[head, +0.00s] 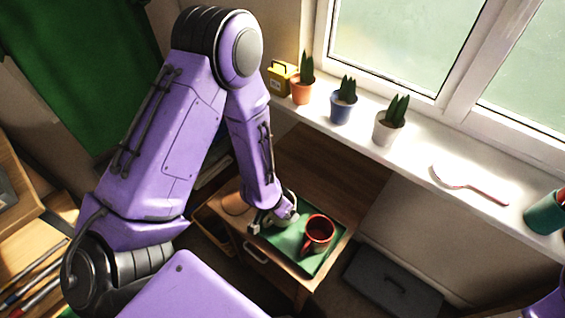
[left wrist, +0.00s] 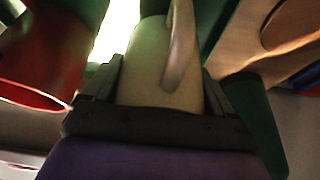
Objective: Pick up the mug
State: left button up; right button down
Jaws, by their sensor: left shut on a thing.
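My left gripper (head: 273,217) is at the left part of a green tray (head: 292,252) on a wooden cabinet. It is shut on a pale cream mug (head: 287,212). In the left wrist view the cream mug (left wrist: 147,75) sits between the two dark fingers, its curved handle facing the camera. I cannot tell whether the mug touches the tray. A red mug (head: 319,231) stands upright on the tray, just right of the gripper and apart from it. It also shows at the left of the left wrist view (left wrist: 45,60). My right gripper is out of view.
The sill behind holds a yellow box (head: 281,80), several potted plants (head: 343,103), a pink-and-white spoon-shaped thing (head: 470,185) and a teal pot (head: 546,213). A dark grey case (head: 392,284) lies on the floor at right.

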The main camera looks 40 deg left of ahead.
pick_arm(q)
notch_tip(320, 180, up, 2)
jog(key=s+r, duration=0.2)
jog(key=r, duration=0.1)
jog(key=s+r, duration=0.1)
jog(key=shift+s+d+r+p, duration=0.3)
jog(key=shift+r, duration=0.05)
jog(key=s+d+r+p, duration=0.1)
jog(key=s+r+p, duration=0.4)
jog(key=s+p, duration=0.5)
jog(key=shift+d+r+p, duration=0.15)
jog(key=shift+d+p, duration=0.25)
jog(key=shift+p, duration=2.05)
jog(key=shift+s, duration=0.15)
